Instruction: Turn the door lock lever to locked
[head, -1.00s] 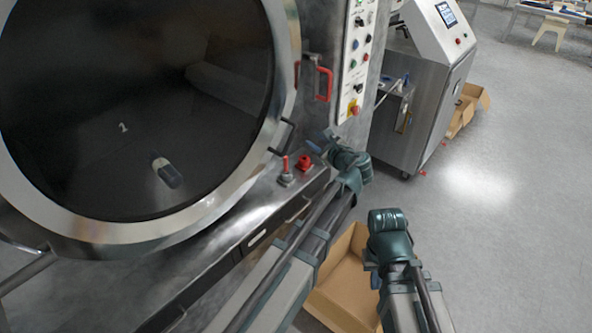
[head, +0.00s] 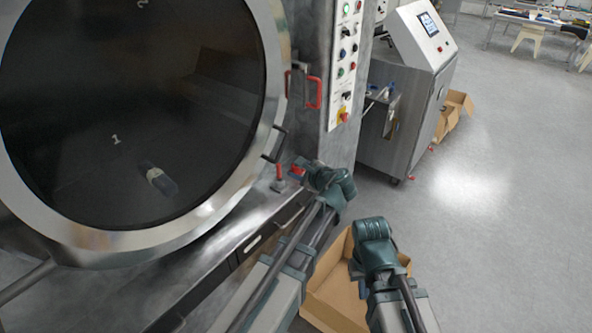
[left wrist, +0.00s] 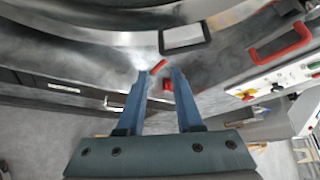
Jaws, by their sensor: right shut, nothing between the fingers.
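A short upright lever with a red tip (head: 279,172) stands on the ledge below the round door (head: 200,216). A red knob (head: 296,171) sits just right of it, partly behind my left gripper. I cannot tell for certain which control is the door lock lever. My left gripper (head: 302,166) is beside these two parts. In the left wrist view its blue fingers (left wrist: 160,76) are apart, with the red lever tip (left wrist: 158,66) and red knob (left wrist: 168,84) showing between and beyond them. My right gripper (head: 356,275) is shut and empty, low and to the right.
A dark door handle (head: 275,144) juts from the door rim just above the left gripper. A red bar handle (head: 315,92) and a button panel (head: 346,60) are higher up. An open cardboard box (head: 335,290) lies below the arms.

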